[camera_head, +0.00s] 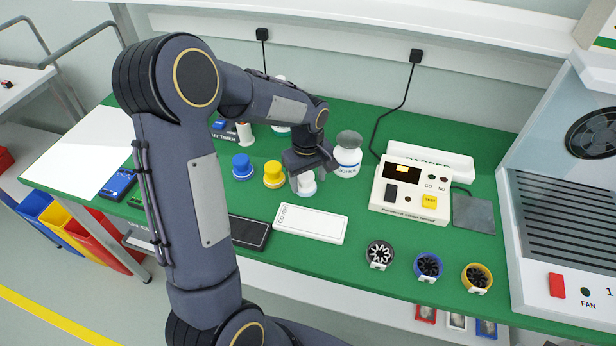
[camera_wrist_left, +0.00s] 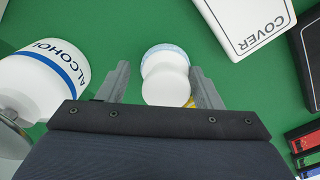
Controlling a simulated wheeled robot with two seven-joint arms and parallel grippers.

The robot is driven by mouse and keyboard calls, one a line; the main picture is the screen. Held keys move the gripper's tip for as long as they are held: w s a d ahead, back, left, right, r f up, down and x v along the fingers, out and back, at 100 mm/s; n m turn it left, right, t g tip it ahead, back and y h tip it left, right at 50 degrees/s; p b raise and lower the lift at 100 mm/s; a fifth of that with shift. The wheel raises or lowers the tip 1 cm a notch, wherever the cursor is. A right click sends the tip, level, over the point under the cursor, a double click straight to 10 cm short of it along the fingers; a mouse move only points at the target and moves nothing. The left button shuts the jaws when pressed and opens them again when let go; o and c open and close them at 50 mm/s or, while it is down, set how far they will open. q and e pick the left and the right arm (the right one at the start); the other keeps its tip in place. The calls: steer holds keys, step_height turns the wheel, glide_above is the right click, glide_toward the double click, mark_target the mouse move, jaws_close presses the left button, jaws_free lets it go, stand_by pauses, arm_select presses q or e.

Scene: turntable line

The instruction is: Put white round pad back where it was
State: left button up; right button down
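The white round pad (camera_head: 307,187) stands on the green table, right of a yellow round pad (camera_head: 273,175) and a blue one (camera_head: 242,166). In the left wrist view the white pad (camera_wrist_left: 165,72) shows a rounded white knob over a wider base with a pale blue edge. My left gripper (camera_head: 308,184) is low over it, with one finger on each side. In the left wrist view the gripper (camera_wrist_left: 160,75) is open, with a green gap between the left finger and the pad; the right finger is close to it. My right gripper is out of view.
The alcohol bottle (camera_head: 347,157) stands close beside the gripper; it also shows in the left wrist view (camera_wrist_left: 40,85). A white cover box (camera_head: 311,224) lies in front. A gauge box (camera_head: 411,190) is to the right. Three ring-shaped parts (camera_head: 428,266) sit at the front edge.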

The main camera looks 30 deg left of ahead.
mark_target(308, 175)
arm_select(q)
steer(key=shift+o, duration=0.6)
steer(key=shift+r, duration=0.1)
steer(key=shift+r, duration=0.25)
step_height(308, 175, up, 11)
steer(key=shift+f, duration=0.15)
steer(key=s+d+m+t+h, duration=0.2)
steer(key=s+m, duration=0.3)
steer(key=s, duration=0.6)
steer(key=s+d+r+m+t+h, duration=0.1)
steer(key=s+d+m+t, duration=0.2)
steer(key=s, duration=0.8)
steer(key=shift+d+r+m+h, duration=0.25)
steer(key=shift+d+m+h, duration=0.15)
steer(key=shift+d+m, duration=0.65)
